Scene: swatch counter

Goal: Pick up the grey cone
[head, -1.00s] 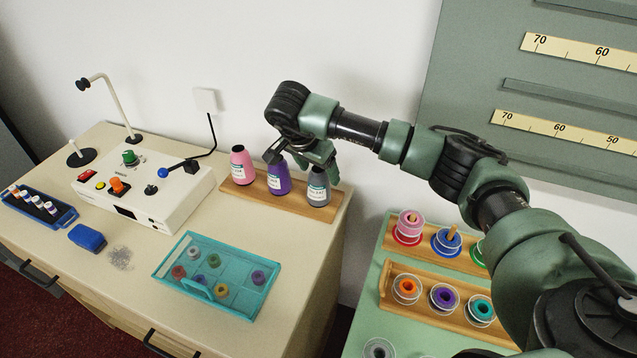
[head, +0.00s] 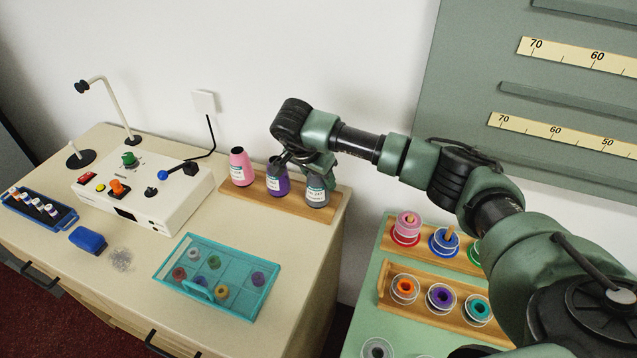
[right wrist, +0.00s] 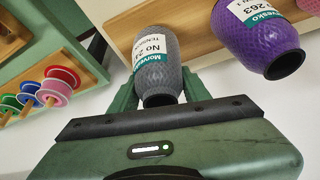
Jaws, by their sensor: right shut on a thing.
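The grey cone (head: 317,192) of thread stands at the right end of the wooden rack (head: 266,202), with a white and teal label. My right gripper (head: 319,172) has come down over its upper part and is shut on it. In the right wrist view the grey cone (right wrist: 158,62) sits between the two green fingers, its narrow end towards the palm. I cannot see a gap between the cone and the rack. My left gripper is not in view.
The purple cone (head: 278,181) stands close beside the grey one, partly behind my gripper, with the pink cone (head: 241,167) farther left. A teal tray (head: 236,262) lies in front. A cream control box (head: 150,193) stands left.

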